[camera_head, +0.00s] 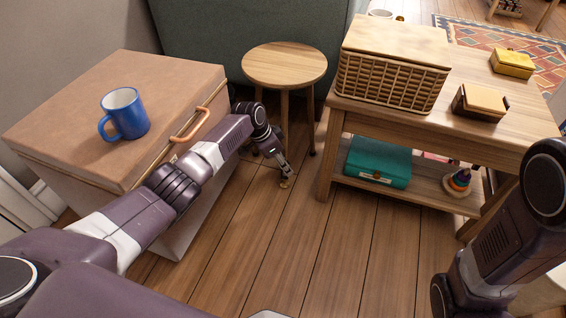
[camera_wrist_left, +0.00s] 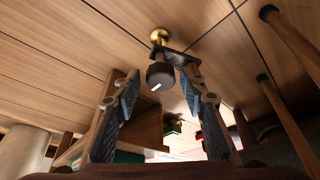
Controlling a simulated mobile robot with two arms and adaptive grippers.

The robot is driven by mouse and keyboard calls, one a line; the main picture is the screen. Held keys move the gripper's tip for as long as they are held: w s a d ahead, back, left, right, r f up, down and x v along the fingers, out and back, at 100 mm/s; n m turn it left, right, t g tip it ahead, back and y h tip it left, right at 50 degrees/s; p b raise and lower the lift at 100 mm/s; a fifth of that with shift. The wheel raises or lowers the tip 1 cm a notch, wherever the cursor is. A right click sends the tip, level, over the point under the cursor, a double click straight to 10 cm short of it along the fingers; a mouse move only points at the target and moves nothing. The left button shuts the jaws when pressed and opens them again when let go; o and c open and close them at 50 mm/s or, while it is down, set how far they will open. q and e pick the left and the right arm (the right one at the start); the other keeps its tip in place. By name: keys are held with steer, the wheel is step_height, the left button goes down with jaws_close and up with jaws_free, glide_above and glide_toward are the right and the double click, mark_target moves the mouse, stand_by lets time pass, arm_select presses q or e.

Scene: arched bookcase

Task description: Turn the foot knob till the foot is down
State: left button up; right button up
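A dark round knob (camera_wrist_left: 160,75) with a white mark shows in the left wrist view, beside a dark bracket (camera_wrist_left: 178,56). A brass foot (camera_wrist_left: 160,35) is at the bracket's far end, close to the floor. In the head view the brass piece (camera_head: 284,184) is small, and I cannot tell its gap to the floor. My left gripper (camera_wrist_left: 163,80) is open, with one finger on each side of the knob and gaps visible. It also shows in the head view (camera_head: 284,169), low by the stool. My right gripper is out of view; only the right arm shows.
A round wooden stool (camera_head: 285,65) stands just behind the left gripper. A tan cabinet (camera_head: 110,110) with a blue mug (camera_head: 124,114) is at the left. A wooden table (camera_head: 480,117) with a basket (camera_head: 391,78) is at the right. The floor (camera_head: 300,250) in front is clear.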

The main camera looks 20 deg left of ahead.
arm_select(q)
steer(key=shift+o, duration=0.2)
steer(key=shift+r, duration=0.15)
step_height(320, 180, up, 10)
stand_by(0.4)
stand_by(0.5)
